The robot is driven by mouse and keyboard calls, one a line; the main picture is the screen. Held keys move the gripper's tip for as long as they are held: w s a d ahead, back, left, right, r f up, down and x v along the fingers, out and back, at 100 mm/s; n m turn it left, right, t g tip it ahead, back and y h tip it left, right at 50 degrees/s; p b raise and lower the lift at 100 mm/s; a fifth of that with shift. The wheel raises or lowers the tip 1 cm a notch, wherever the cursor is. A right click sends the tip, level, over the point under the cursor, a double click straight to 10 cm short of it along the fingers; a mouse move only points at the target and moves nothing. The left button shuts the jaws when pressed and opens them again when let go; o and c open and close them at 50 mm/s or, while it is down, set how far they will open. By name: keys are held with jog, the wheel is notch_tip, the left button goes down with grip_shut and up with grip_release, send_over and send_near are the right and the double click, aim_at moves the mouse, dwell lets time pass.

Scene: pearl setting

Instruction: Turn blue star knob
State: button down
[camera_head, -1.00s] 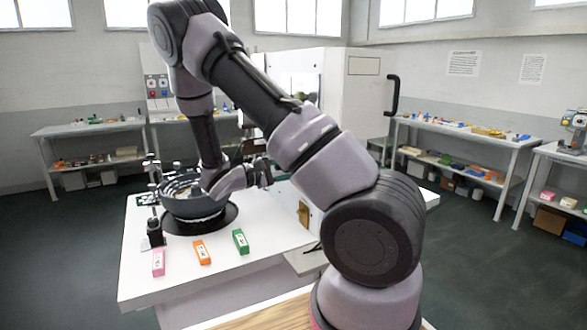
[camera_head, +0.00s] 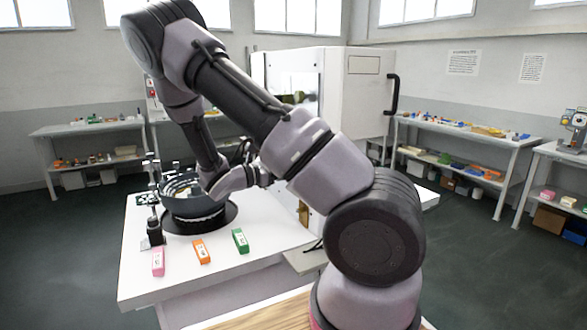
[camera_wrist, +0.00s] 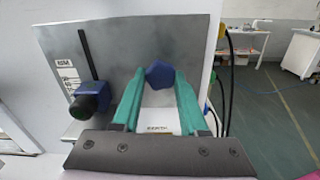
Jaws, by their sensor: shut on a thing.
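In the wrist view the blue star knob (camera_wrist: 160,75) sits at the tips of my gripper's two teal fingers, in front of a grey metal panel (camera_wrist: 52,42). My gripper (camera_wrist: 160,84) is shut on the knob, one finger on each side. The knob's exact turn angle is hard to read. In the head view my gripper (camera_head: 266,172) is at the white machine (camera_head: 350,105) behind the table, partly hidden by my own arm. The knob is hidden there.
A black knob on a blue mount (camera_wrist: 90,100) sticks out left of my fingers, below a dark slot. Black cables (camera_wrist: 229,80) hang right of the panel. A dark round bowl (camera_head: 195,200) and pink, orange and green blocks (camera_head: 201,251) stand on the white table (camera_head: 150,285).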

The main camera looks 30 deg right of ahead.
jog(key=shift+n, duration=1.1)
jog(key=shift+c, duration=2.2)
grip_release()
jog(key=a, duration=1)
jog(key=shift+s+a, duration=0.25)
jog(key=shift+a, duration=0.15)
